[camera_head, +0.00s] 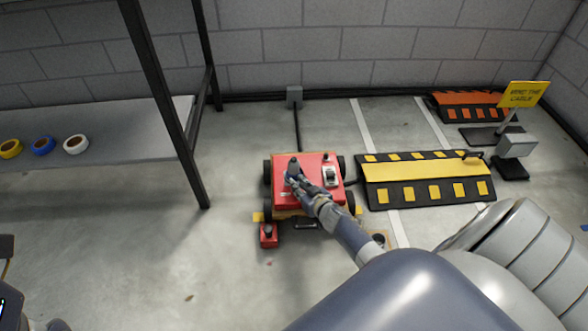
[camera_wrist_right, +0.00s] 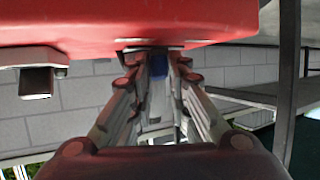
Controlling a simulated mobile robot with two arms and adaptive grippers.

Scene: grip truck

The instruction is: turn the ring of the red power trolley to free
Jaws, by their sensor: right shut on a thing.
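The red power trolley (camera_head: 314,162) stands on the floor in the middle of the head view, with dark wheels at its sides. My right gripper (camera_head: 295,178) is at the left part of its top, shut on the ring (camera_head: 293,165), a small dark part that is mostly hidden by the fingers. In the right wrist view, the fingers (camera_wrist_right: 158,62) close in from both sides just against the red trolley body (camera_wrist_right: 120,20); a dark and blue piece shows between them. The ring's marks cannot be read. My left gripper is not in view.
A yellow-black cable ramp (camera_head: 425,170) lies right of the trolley, with an orange ramp (camera_head: 470,100) and a yellow sign (camera_head: 522,94) behind. A small red block (camera_head: 268,238) is at the trolley's front left. A shelf (camera_head: 110,130) with tape rolls stands left.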

